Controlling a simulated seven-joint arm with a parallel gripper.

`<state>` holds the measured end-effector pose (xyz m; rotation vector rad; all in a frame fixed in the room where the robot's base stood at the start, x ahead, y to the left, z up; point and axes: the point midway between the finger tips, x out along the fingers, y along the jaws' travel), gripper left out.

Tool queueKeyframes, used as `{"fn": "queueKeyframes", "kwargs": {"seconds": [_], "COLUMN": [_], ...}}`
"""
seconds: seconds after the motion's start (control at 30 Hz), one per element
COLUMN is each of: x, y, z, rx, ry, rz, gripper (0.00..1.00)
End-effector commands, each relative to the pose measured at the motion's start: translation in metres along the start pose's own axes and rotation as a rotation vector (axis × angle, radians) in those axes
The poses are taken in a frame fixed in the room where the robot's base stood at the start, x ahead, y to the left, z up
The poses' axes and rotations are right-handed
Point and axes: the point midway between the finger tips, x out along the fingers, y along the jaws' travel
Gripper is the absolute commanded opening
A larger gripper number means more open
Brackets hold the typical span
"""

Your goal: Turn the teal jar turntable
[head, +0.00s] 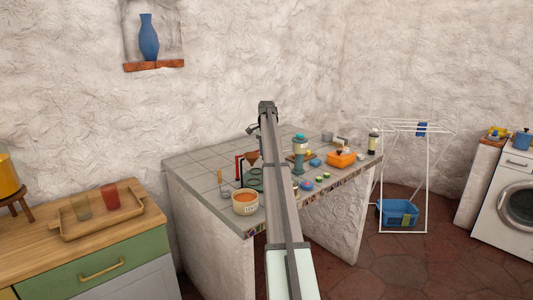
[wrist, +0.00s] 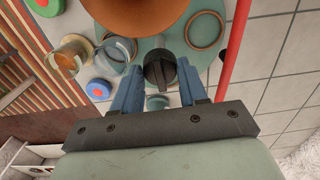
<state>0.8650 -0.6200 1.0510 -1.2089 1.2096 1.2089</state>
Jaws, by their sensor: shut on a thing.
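The teal turntable (wrist: 178,44) is a round disc, seen from close above in the wrist view. A glass jar (wrist: 70,60) and another clear glass (wrist: 112,52) show at its left side, and a ring-rimmed round piece (wrist: 205,30) lies at its right. My gripper (wrist: 160,75) has its two blue fingers on either side of a dark ridged knob (wrist: 159,62) at the disc's near edge, shut on it. An orange-brown funnel (wrist: 135,14) hides the far part of the disc. In the head view my arm covers much of this area, and my gripper is hidden.
A red post (wrist: 235,50) rises close to the right of my gripper. The tiled counter (head: 195,170) is clear at back left.

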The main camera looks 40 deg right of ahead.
Motion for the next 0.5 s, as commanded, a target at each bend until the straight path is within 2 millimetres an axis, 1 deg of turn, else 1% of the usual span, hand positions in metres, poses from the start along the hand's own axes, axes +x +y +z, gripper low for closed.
{"fn": "queueKeyframes", "kwargs": {"seconds": [0.03,0.2,0.27,0.5], "x": [-0.0001,-0.0002,-0.0002,-0.0002], "y": [-0.0001,-0.0001,-0.0001,-0.0001], "z": [0.0000,0.0000,0.0000,0.0000], "rx": [0.000,0.000,0.000,0.002], "ry": [0.000,0.000,0.000,0.000], "rz": [0.000,0.000,0.000,0.000], "gripper": [0.21,0.05,0.00,0.00]}}
